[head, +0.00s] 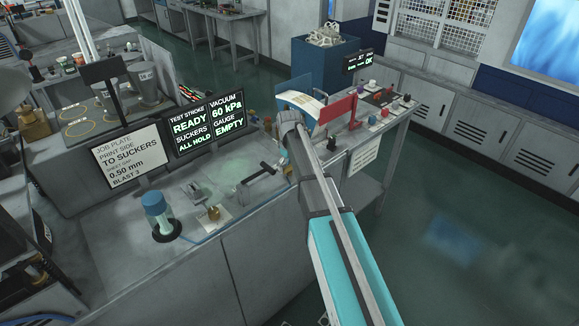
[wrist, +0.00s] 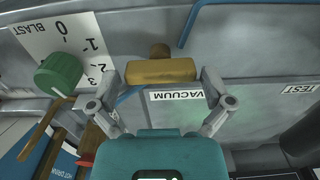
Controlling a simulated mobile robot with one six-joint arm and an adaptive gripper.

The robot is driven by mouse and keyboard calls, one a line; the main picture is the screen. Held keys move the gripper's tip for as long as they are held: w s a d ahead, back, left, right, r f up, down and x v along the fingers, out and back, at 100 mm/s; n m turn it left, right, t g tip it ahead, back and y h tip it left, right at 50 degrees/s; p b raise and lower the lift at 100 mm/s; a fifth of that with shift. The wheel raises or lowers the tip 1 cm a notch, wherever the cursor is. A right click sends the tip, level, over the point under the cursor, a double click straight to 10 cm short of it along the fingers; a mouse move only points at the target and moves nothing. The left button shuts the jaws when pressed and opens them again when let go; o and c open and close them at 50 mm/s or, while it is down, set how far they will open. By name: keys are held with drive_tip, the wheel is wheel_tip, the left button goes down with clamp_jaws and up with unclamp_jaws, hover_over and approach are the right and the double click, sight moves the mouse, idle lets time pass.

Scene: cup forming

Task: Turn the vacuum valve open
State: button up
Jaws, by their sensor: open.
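The vacuum valve has a brass-yellow bar handle (wrist: 162,71) with a round stub above it, seen in the wrist view. The handle lies crosswise in the picture, above an upside-down VACUUM label (wrist: 174,95). My gripper (wrist: 160,82) is open, with one finger near each end of the handle. Small gaps show at both ends, and I cannot tell how far the fingertips are from it in depth. In the head view my arm hides the gripper, and I cannot make out the valve. The display (head: 228,119) there reads vacuum 60 kPa, gauge empty.
In the wrist view a green knob (wrist: 58,74) on a numbered BLAST plate (wrist: 62,35) sits left of the valve. A TEST label (wrist: 297,89) is at the right, and a blue rail (wrist: 190,25) runs above. The head view shows a red upright part (head: 337,107) beside my arm.

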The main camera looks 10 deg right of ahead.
drive_tip(key=shift+n, duration=0.4)
drive_tip(key=n, duration=0.8)
drive_tip(key=shift+r, duration=0.1)
wheel_tip(320, 180, up, 14)
drive_tip(key=p, duration=1.4)
drive_tip(key=s+f+m+b, duration=0.3)
drive_tip(key=s+m, duration=0.2)
drive_tip(key=s, duration=0.3)
drive_tip(key=s+f+m+b, duration=0.4)
drive_tip(key=s, duration=0.5)
drive_tip(key=s+f+m+b, duration=0.3)
drive_tip(key=s+m, duration=0.2)
drive_tip(key=s, duration=0.4)
drive_tip(key=shift+a+f+m, duration=0.3)
drive_tip(key=shift+a+f, duration=0.05)
